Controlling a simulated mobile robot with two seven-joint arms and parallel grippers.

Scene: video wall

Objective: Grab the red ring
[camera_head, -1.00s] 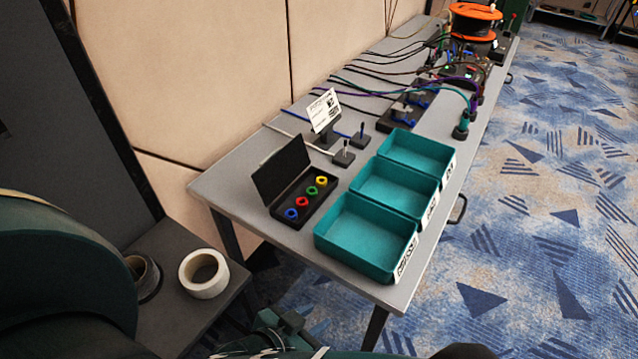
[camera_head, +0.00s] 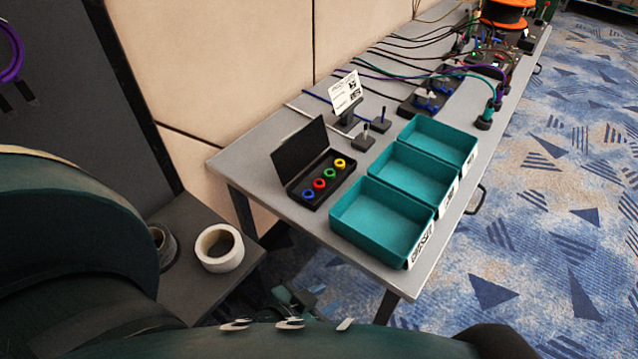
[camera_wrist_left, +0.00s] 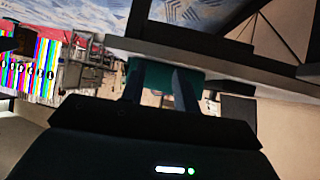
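The red ring (camera_head: 319,184) sits in an open black case (camera_head: 311,199) on the grey table, between a blue ring (camera_head: 308,194) and a green ring (camera_head: 330,174). A yellow ring (camera_head: 340,163) is at the far end of the row. My left gripper (camera_head: 298,297) is low in front of the table's near end, below and well apart from the case, partly hidden by my arm. In the left wrist view, its two fingers (camera_wrist_left: 158,88) stand apart with nothing seen held between them. My right gripper is not in view.
Three teal bins (camera_head: 346,211) stand right of the case. A sign holder (camera_head: 347,115) and small black stands are behind it. A roll of white tape (camera_head: 219,248) lies on a lower dark surface at the left. The table's near edge lies between gripper and case.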

